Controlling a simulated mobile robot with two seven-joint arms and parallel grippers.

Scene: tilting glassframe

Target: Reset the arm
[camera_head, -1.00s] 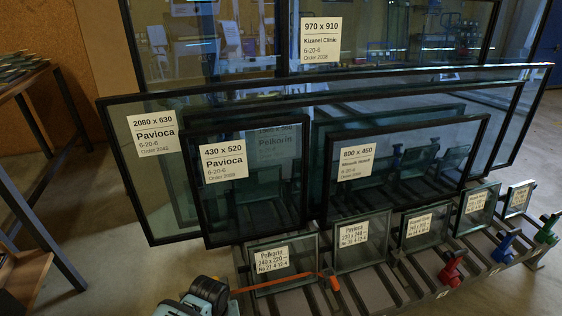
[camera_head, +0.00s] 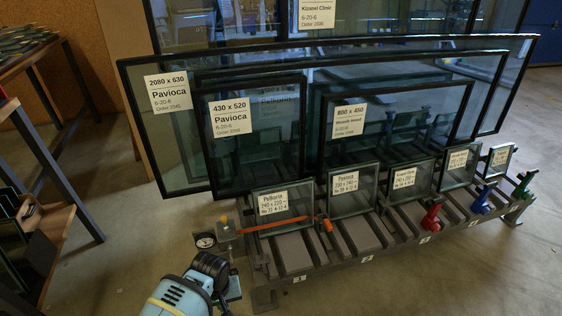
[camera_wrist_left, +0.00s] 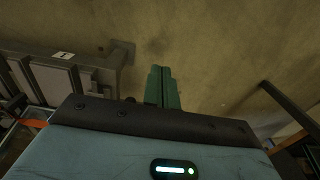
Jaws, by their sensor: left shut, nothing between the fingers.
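My left arm (camera_head: 178,297), blue with black rings, shows at the bottom of the head view, left of the glass rack's front end. My left gripper (camera_wrist_left: 163,72) shows in the left wrist view. Its two green fingers are together and empty, over bare floor. Its fingertips cannot be made out in the head view. My right arm and right gripper are not in view.
A low grey rack (camera_head: 353,262) holds several small labelled panes and large black-framed panes (camera_head: 255,130) leaning behind. An orange bar (camera_head: 270,224) crosses its near end. A dark table (camera_head: 50,150) stands left. Floor (camera_head: 115,250) is clear between.

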